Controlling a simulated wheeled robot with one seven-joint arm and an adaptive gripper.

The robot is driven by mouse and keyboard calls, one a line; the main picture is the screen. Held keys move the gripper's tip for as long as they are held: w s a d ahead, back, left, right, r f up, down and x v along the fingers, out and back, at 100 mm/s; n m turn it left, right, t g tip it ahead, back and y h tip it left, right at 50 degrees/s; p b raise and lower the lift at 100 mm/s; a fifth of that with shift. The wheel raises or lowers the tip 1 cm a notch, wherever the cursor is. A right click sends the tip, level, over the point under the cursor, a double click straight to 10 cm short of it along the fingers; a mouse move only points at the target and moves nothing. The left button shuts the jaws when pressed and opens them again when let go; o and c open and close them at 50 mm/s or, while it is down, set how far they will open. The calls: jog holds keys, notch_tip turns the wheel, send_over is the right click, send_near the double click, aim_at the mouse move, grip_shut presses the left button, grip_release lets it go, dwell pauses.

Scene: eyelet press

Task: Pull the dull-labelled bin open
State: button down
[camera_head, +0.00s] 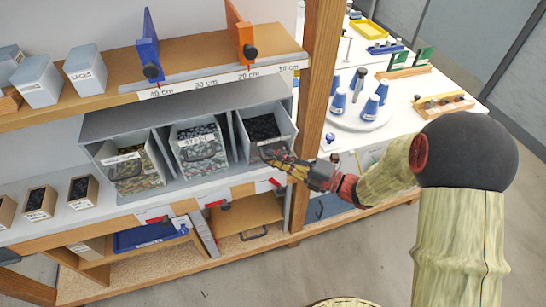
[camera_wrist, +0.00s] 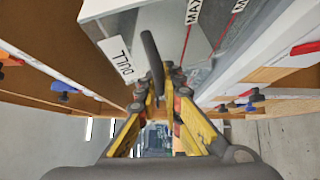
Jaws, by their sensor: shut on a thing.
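The dull-labelled bin (camera_wrist: 135,42) shows in the wrist view with a white "DULL" label on its grey front. My gripper (camera_wrist: 166,82) is shut on its dark handle (camera_wrist: 153,58), one yellow finger on each side. In the head view this bin (camera_head: 282,128) is the right one of three grey bins in the cabinet, with dark pieces inside. My gripper (camera_head: 282,163) is at its front and hides the label there. Red "MAX" lines show on a grey surface in the wrist view.
The middle bin (camera_head: 199,151) and left bin (camera_head: 133,168) stand beside it in the grey cabinet (camera_head: 110,127). A wooden post (camera_head: 316,110) rises close at the right. Red and black clips line the shelf edge below. A white table (camera_head: 400,115) with blue cones stands behind.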

jog(key=shift+s+d+f+b, duration=0.2)
jog(key=shift+s+f+b, duration=0.5)
jog(key=shift+s+f, duration=0.1)
jog(key=shift+s+d+f+b, duration=0.2)
jog(key=shift+s+f+b, duration=0.45)
jog(key=shift+f+b, duration=0.1)
jog(key=c, duration=1.9)
grip_release()
jog(key=shift+r, duration=0.1)
jog(key=v, duration=1.2)
jog(key=shift+w, duration=0.1)
